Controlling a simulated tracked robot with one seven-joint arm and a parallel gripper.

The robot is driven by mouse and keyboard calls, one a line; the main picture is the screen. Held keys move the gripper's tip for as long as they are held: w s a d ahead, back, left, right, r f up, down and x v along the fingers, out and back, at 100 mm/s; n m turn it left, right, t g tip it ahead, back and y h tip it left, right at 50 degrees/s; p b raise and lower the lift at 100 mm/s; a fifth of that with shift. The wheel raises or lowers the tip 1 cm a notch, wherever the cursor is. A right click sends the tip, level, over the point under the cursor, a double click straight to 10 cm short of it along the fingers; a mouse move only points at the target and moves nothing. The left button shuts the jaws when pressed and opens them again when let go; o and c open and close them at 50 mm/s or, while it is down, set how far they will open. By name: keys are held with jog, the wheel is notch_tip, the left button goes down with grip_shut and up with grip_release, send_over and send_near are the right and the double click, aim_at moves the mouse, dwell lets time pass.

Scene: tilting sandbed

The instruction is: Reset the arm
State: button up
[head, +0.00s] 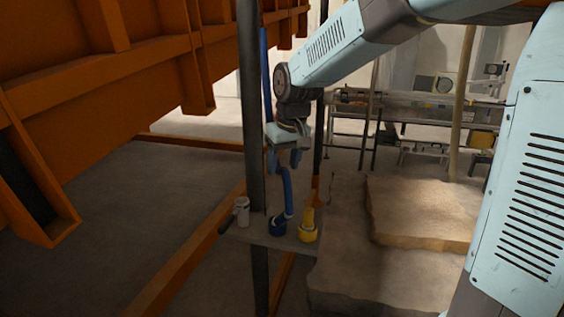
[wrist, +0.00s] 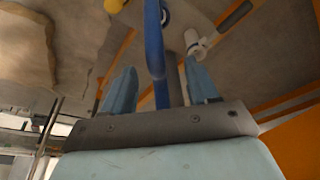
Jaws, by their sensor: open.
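Nothing is seen held. On the shelf are a white valve (head: 241,211), a blue fitting (head: 278,226) with a blue pipe rising from it, and a yellow fitting (head: 307,230).
A dark vertical post (head: 252,110) stands just left of my gripper. A large orange steel frame (head: 110,70) fills the upper left. Stone slabs (head: 420,210) lie at the right. Pipework and gauges (head: 430,105) stand behind. Open floor (head: 120,210) lies at the left.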

jog(key=s+d+r+m+t+h, duration=0.1)
jog(key=s+d+r+m+t, duration=0.15)
jog(key=s+d, duration=0.75)
jog(key=s+d+r+m+t, duration=0.1)
jog(key=s+d+m, duration=0.2)
jog(key=s+d, duration=0.75)
jog(key=n+g+h, duration=0.2)
jog(key=n+g, duration=0.3)
jog(key=n, duration=0.4)
send_over(284, 224)
jog(key=s, duration=0.1)
jog(key=shift+m, duration=0.25)
jog(key=f, duration=1.5)
jog(key=shift+s+a, duration=0.1)
jog(key=shift+a, duration=0.15)
jog(key=shift+t, duration=0.25)
jog(key=shift+w+d+f, duration=0.1)
jog(key=shift+w+f, duration=0.05)
jog(key=shift+f, duration=1.2)
jog(key=shift+w+d+f, duration=0.1)
jog(key=shift+w+f, duration=0.05)
jog(key=shift+f, duration=1.15)
jog(key=shift+c, duration=0.4)
grip_shut()
